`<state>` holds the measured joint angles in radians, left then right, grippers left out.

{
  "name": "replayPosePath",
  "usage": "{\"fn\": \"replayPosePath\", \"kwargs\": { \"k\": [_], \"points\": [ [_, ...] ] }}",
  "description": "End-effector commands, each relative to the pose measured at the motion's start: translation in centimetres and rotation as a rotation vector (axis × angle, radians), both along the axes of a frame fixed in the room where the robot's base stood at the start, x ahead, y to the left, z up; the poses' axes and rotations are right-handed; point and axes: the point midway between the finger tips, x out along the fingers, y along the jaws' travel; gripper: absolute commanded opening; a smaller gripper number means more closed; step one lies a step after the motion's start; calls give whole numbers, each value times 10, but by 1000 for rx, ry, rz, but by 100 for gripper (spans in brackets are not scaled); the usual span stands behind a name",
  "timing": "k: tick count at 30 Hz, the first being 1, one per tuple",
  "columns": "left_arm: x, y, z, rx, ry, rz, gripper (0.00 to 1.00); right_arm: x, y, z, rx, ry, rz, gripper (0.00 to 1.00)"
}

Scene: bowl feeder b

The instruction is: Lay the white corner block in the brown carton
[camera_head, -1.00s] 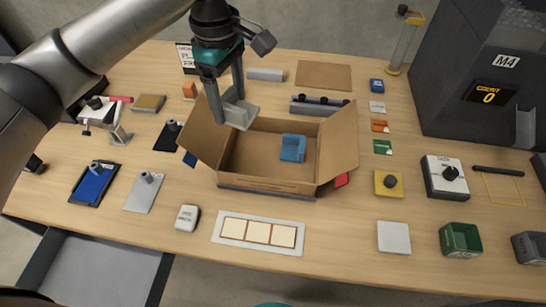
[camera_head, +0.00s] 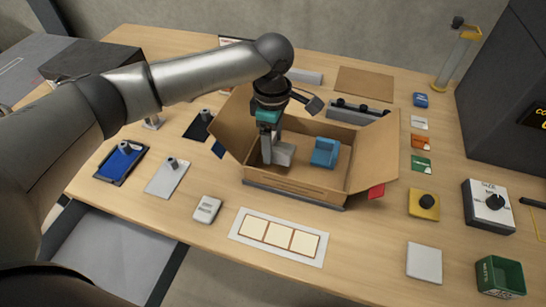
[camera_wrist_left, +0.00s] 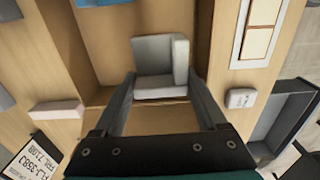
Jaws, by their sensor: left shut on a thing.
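The brown carton (camera_head: 290,188) stands open on the table with its flaps spread outward. My left gripper (camera_head: 272,152) points down inside the left part of the carton. It is shut on the white corner block (camera_head: 284,155), an L-shaped pale grey-white piece. In the left wrist view the block (camera_wrist_left: 160,68) sits between the two fingertips (camera_wrist_left: 160,84). I cannot tell whether the block touches the carton floor. A blue corner block (camera_head: 325,152) lies in the carton to the right of the held block, apart from it. My right gripper is not in view.
A grey rail with black knobs (camera_head: 358,112) stands behind the carton. A white card with three cream squares (camera_head: 278,238) and a small white device (camera_head: 207,209) lie in front. A yellow button box (camera_head: 424,204) stands to the right. The carton's left and right flaps stick out sideways.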

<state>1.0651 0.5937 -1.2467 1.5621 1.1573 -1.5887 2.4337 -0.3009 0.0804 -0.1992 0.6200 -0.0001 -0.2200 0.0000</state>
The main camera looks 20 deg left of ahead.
Motion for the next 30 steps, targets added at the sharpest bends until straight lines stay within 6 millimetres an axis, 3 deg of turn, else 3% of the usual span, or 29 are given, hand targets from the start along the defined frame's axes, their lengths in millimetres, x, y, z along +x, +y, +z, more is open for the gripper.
{"fn": "replayPosePath", "kwargs": {
  "k": [5,12,23,24,30],
  "points": [
    [0,0,-12,0,1,0,22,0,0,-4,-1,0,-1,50],
    [0,0,-46,0,0,-1,22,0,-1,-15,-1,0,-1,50],
    [0,0,-48,0,0,-1,22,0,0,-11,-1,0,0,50],
    [0,0,-49,0,-1,-1,75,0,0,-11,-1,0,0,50],
    [0,0,-49,0,-1,-1,98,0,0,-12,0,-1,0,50]
  ]
}}
